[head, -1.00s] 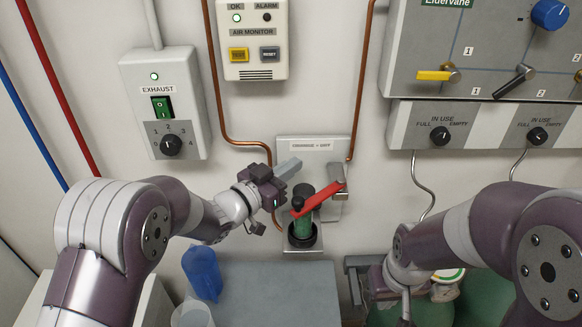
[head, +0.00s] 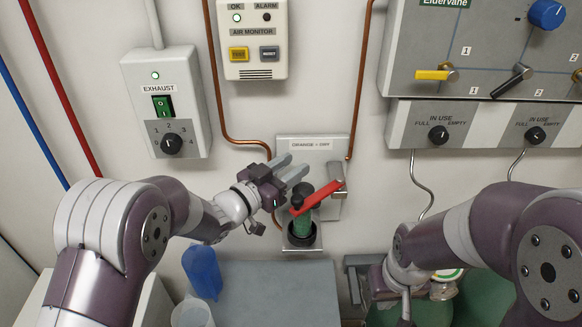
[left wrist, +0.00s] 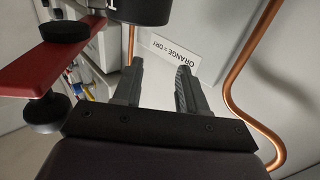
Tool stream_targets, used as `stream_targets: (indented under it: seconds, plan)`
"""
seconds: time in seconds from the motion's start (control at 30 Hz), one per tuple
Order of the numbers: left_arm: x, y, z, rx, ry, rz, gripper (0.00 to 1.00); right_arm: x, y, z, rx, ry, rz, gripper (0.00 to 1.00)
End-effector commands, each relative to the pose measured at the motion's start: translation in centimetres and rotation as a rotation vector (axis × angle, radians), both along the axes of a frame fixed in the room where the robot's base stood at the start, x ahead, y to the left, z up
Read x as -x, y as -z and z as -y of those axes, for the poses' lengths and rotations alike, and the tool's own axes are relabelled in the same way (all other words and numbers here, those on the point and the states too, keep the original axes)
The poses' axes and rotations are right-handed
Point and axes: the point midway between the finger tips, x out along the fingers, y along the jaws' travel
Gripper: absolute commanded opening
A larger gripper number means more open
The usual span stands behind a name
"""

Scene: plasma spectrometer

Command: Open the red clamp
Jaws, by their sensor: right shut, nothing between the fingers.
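The red clamp (head: 322,196) is a red bar lying slantwise across the top of a green glass piece (head: 302,222) with black fittings, on a wall plate. Its right end meets a grey bracket (head: 337,205). My left gripper (head: 298,172) is open and empty, just above and left of the clamp, fingers pointing up and right. In the left wrist view the red clamp (left wrist: 45,65), with black knobs, lies left of the parted fingers (left wrist: 158,85), apart from them. My right gripper (head: 374,282) is low in the head view, partly hidden, away from the clamp.
A label plate (head: 311,144) is on the wall behind my left gripper. Copper pipes (head: 360,85) run down either side of it. An exhaust switch box (head: 167,103) hangs at left and a valve panel (head: 480,50) at right. A blue bottle (head: 202,271) stands below beside a grey surface (head: 275,290).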

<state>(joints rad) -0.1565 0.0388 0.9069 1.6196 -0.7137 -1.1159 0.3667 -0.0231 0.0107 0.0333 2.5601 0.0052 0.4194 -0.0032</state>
Motion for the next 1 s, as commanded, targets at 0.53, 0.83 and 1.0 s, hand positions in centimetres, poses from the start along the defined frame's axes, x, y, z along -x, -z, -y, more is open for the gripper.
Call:
stream_targets:
  seconds: [0.53,0.83,1.0]
  plan:
    - [2.8,0.0,-2.9,0.001,-0.005,0.002,0.49,0.0,0.7,0.0,0.000,0.000,0.000,0.00]
    - [7.8,0.0,-7.7,-0.001,-0.004,0.001,0.49,0.0,1.2,0.0,0.000,0.000,0.000,0.00]
    - [8.9,-0.1,-8.7,-0.001,-0.001,0.000,0.49,0.0,1.3,0.0,0.000,0.000,0.000,0.00]
